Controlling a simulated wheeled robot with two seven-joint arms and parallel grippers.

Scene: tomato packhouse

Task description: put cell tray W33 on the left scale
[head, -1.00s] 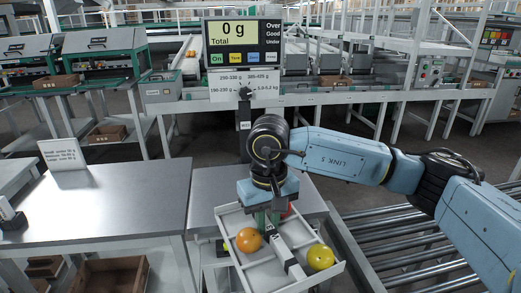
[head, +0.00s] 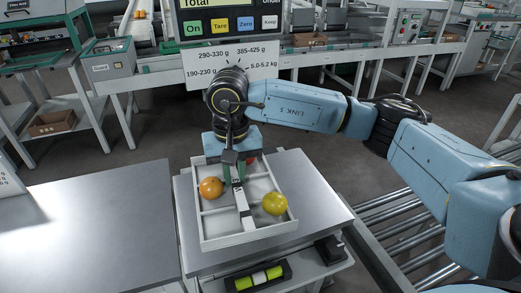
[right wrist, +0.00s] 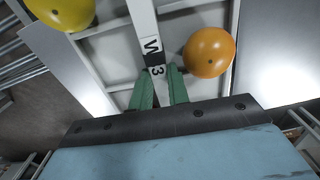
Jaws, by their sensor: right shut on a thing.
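Cell tray W33 (head: 250,238) is a light grey divided tray with an orange tomato (head: 210,187), a yellow tomato (head: 275,204) and a red one partly hidden behind my gripper. My right gripper (head: 233,172) is shut on the tray's middle bar. In the right wrist view the green fingers (right wrist: 160,90) straddle this bar, whose label reads "W 3", the rest being hidden. The tray is over the grey scale plate (head: 325,208), slightly turned; I cannot tell whether it touches. My left gripper is out of view.
The scale's display (head: 232,22) stands behind, its reading cut off. A roller conveyor (head: 395,235) runs at right. A small level with green and yellow (head: 258,278) and a black box (head: 331,251) sit in front.

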